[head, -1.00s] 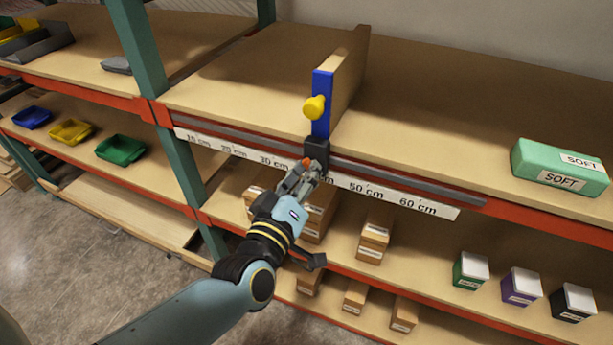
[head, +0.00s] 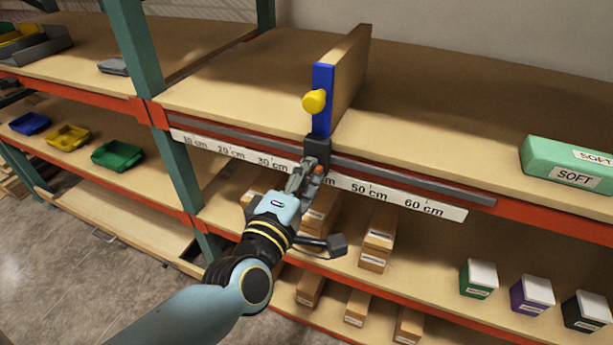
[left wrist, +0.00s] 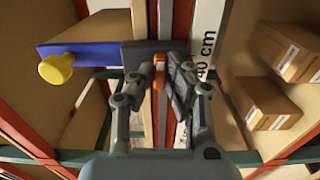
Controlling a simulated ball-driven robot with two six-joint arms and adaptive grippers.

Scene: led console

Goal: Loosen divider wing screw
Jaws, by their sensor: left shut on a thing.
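The divider (head: 345,75) stands upright on the upper shelf, with a blue front edge (head: 322,75) and a yellow knob (head: 314,101). A black clamp block (head: 317,148) at its foot sits on the grey rail. The small orange wing screw (left wrist: 160,84) is on the block's front, partly hidden by my fingers. My left gripper (head: 311,176) is shut on the wing screw, just below the block. In the left wrist view the fingers of the left gripper (left wrist: 160,80) lie on either side of the orange piece. My right gripper is out of view.
A white centimetre scale (head: 400,197) runs along the orange shelf beam below the rail (head: 420,182). Cardboard boxes (head: 377,245) stand on the shelf below, near my wrist. A green SOFT box (head: 570,160) lies at the right of the upper shelf.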

